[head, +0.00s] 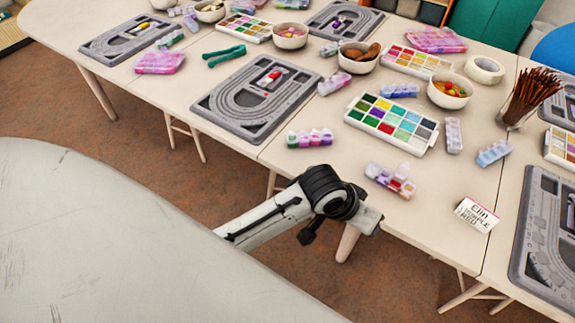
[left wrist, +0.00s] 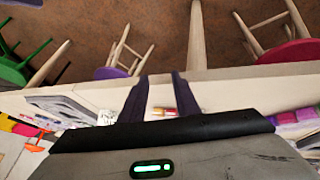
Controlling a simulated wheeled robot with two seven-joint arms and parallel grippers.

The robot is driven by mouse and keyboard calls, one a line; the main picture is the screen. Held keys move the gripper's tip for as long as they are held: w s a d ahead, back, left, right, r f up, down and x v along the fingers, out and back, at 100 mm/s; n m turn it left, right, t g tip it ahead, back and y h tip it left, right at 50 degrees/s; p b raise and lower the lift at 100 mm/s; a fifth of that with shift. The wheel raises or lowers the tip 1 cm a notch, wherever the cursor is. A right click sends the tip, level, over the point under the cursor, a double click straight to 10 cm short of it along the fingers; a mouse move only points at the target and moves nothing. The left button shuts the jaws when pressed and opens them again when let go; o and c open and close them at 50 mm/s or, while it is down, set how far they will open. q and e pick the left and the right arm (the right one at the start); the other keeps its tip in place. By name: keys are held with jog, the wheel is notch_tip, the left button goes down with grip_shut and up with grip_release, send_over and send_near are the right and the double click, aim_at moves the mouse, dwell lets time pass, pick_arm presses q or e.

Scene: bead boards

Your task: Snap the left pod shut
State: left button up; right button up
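A small clear bead pod (head: 391,180) with red and purple contents lies near the front table edge; a clear flap seems to stand up from it. Another pod (head: 309,138) with purple, red and green contents lies farther left, beside the grey bead board. I cannot tell for certain which is the left pod. My left gripper (head: 372,222) hangs at the front table edge, just below the first pod and apart from it. In the left wrist view its two dark fingers (left wrist: 160,97) are spread with nothing gripped. My right gripper is not in view.
A name card (head: 477,214) reading Elin, purple, red stands right of the first pod. A bead palette (head: 391,123) lies behind it. Grey bead boards (head: 256,95) flank this area. A cup of brown sticks (head: 528,97) stands at right. Bare tabletop surrounds the pod.

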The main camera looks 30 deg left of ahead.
pick_arm(q)
jog(key=s+a+f+t+b, duration=0.1)
jog(key=s+a+f+b, duration=0.1)
jog(key=s+a+f, duration=0.3)
jog(key=s+a+f+t+y+b, duration=0.1)
jog(key=s+a+f, duration=0.4)
jog(key=s+f, duration=0.5)
jog(key=shift+a+t+b, duration=0.15)
jog(key=shift+t+b, duration=0.55)
jog(key=shift+b, duration=0.05)
jog(key=shift+s, duration=0.1)
jog(key=shift+s+a+f, duration=0.1)
jog(key=shift+s+a, duration=0.3)
jog(key=shift+s, duration=0.1)
